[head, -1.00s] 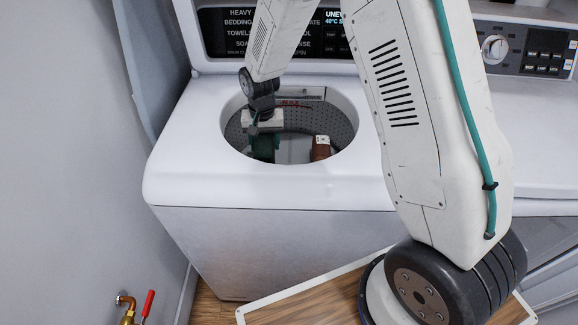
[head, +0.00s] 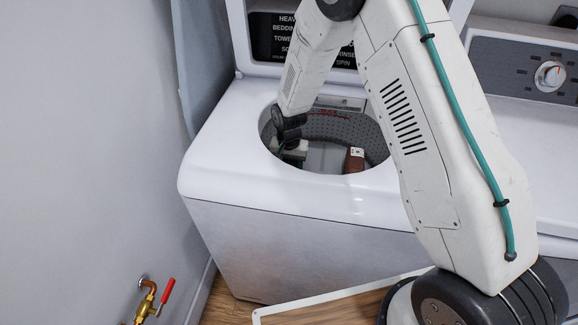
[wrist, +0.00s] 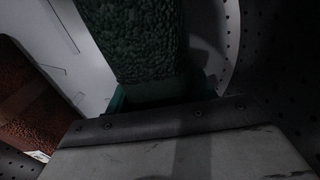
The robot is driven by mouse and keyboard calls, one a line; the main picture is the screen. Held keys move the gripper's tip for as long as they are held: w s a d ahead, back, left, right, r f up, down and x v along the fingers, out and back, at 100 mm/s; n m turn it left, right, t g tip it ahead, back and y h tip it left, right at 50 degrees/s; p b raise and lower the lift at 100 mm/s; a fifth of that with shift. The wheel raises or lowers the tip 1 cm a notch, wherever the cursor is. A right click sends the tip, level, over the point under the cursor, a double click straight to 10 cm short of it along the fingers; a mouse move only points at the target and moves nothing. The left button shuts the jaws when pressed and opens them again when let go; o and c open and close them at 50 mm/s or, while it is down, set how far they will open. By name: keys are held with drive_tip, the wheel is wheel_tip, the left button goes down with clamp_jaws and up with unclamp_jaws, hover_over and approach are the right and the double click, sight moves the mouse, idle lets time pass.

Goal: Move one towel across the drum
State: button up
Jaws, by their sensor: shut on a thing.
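The open washer drum (head: 330,125) holds my gripper (head: 290,152) at its left side, well below the rim. In the wrist view a dark green towel (wrist: 135,40) stands out from between the jaws, and my gripper (wrist: 158,92) is shut on it. The green towel is mostly hidden behind my gripper and the rim in the head view. A rust-brown towel (head: 355,159) with a pale tag lies in the right part of the drum, apart from my gripper. It also shows at the left of the wrist view (wrist: 38,108). The drum floor is dim.
The washer's white top (head: 225,130) rings the opening, with the raised lid (head: 275,38) behind. A second appliance with a knob panel (head: 530,70) stands to the right. A red-handled tap (head: 155,297) is at the lower left, by the wall.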

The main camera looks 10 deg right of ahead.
drive_tip(key=shift+f, duration=0.1)
drive_tip(key=o, duration=1.2)
wheel_tip(320, 180, up, 13)
drive_tip(key=shift+f, duration=0.15)
drive_tip(key=s+d+r+n, duration=0.1)
drive_tip(key=s+d+r, duration=0.3)
drive_tip(key=s+r, duration=0.45)
drive_tip(key=s+d+r+n, duration=0.1)
drive_tip(key=s+d+r, duration=0.35)
drive_tip(key=r, duration=0.65)
drive_tip(key=s+d+r+n, duration=0.1)
drive_tip(key=s+r, duration=0.1)
drive_tip(key=s, duration=0.5)
drive_tip(key=s+d+r, duration=0.2)
drive_tip(key=s, duration=0.6)
drive_tip(key=s+d+r+n+t, duration=0.1)
drive_tip(key=s+r, duration=0.1)
drive_tip(key=s, duration=0.6)
drive_tip(key=shift+d+r+n, duration=0.1)
drive_tip(key=shift+d+n, duration=0.05)
drive_tip(key=shift+n, duration=0.15)
